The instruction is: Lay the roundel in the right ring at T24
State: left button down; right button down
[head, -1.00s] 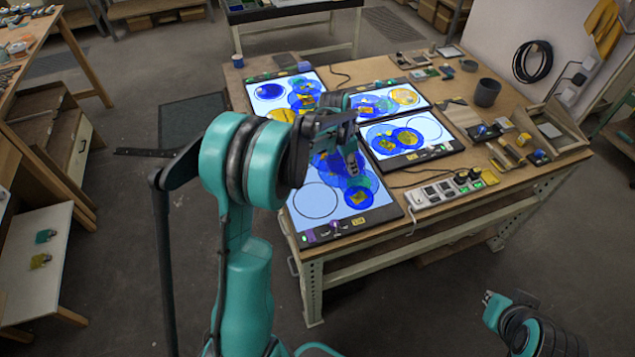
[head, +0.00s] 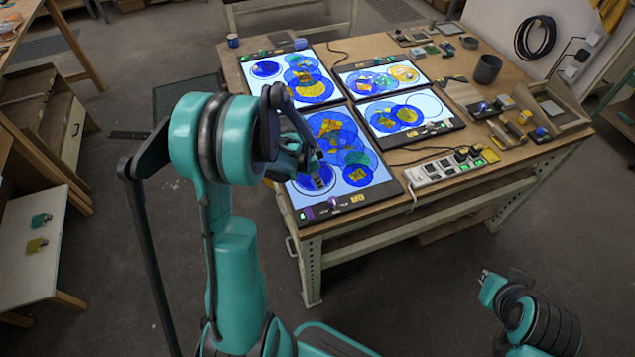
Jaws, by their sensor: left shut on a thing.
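Several lit panels lie on the workbench; no T24 label is legible. On the nearest panel (head: 300,204), a thin dark ring lies at the picture's left. My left gripper (head: 318,181) is low over this ring, shut on a dark blue roundel (head: 304,186) that appears inside the outline. The fingers hide part of the roundel, so I cannot tell whether it touches the panel. Overlapping blue discs (head: 340,127), some with yellow patches, lie behind and right of it. My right gripper (head: 487,277) is off the bench at lower right; its finger state is unclear.
Other panels hold a blue disc in a ring (head: 265,69), a yellow disc (head: 404,73) and a partly empty ring (head: 424,106). A power strip (head: 448,167), a dark cup (head: 487,69) and small tools crowd the right side.

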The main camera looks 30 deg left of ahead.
pick_arm(q)
jog(key=shift+f, duration=0.45)
jog(key=shift+f, duration=0.15)
jog(key=c, duration=1.4)
grip_release()
